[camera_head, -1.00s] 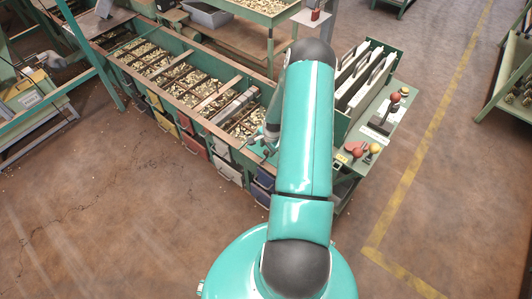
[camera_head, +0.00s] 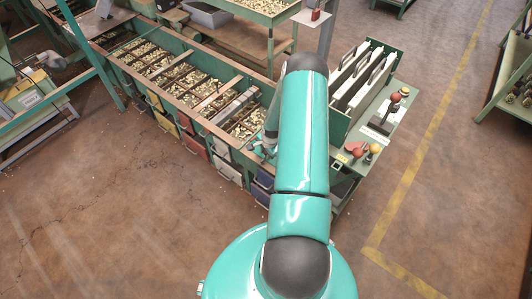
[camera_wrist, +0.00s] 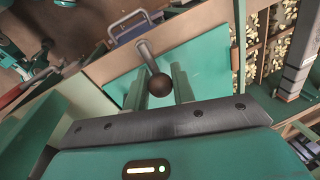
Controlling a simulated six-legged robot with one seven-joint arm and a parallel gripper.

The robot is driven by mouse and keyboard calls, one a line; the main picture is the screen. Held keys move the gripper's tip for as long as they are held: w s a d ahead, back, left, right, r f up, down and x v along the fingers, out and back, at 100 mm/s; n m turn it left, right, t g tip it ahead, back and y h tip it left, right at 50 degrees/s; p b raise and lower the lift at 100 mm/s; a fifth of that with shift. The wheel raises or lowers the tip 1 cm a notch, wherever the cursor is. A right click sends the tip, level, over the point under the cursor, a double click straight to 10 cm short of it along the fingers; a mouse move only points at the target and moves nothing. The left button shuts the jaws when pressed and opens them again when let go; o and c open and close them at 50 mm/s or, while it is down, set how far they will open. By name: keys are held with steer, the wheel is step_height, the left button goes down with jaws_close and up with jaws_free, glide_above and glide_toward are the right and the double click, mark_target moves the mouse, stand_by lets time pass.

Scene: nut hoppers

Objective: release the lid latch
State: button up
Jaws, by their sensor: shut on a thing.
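The latch shows in the wrist view as a grey metal lever (camera_wrist: 146,52) ending in a dark round knob (camera_wrist: 160,85). My gripper (camera_wrist: 157,88) has its two green fingers on either side of the knob and is shut on it. A flat teal panel (camera_wrist: 207,55), possibly the lid, lies just beyond the fingers. In the head view my gripper (camera_head: 262,150) is at the near right end of the long hopper (camera_head: 196,111). The knob cannot be made out there, and my arm covers part of that area.
Several coloured bins (camera_head: 194,146) line the hopper's near side. A control panel (camera_head: 372,140) with red and yellow knobs stands right of my arm. In the wrist view, a blue-grey handle (camera_wrist: 130,25) is near the lever. The floor in front is clear.

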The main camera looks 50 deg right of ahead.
steer(key=shift+w, duration=0.1)
steer(key=n, duration=0.2)
steer(key=w+n, duration=0.1)
steer(key=n, duration=0.1)
steer(key=shift+a+n+y, duration=0.2)
steer(key=shift+n+y, duration=0.2)
steer(key=n, duration=0.4)
steer(key=shift+w+a+g+y, duration=0.3)
steer(key=shift+w+a+y, duration=0.05)
steer(key=shift+w+y, duration=0.05)
steer(key=n, duration=0.3)
steer(key=a+n, duration=0.1)
steer(key=n, duration=0.1)
steer(key=shift+w+g+y, duration=0.25)
steer(key=shift+g+y, duration=0.05)
steer(key=shift+a+n+g, duration=0.2)
steer(key=shift+a+n, duration=0.05)
steer(key=shift+n, duration=0.75)
steer(key=shift+a+n+g, duration=0.2)
steer(key=shift+a+n, duration=0.05)
steer(key=shift+n, duration=0.75)
steer(key=o, duration=0.9)
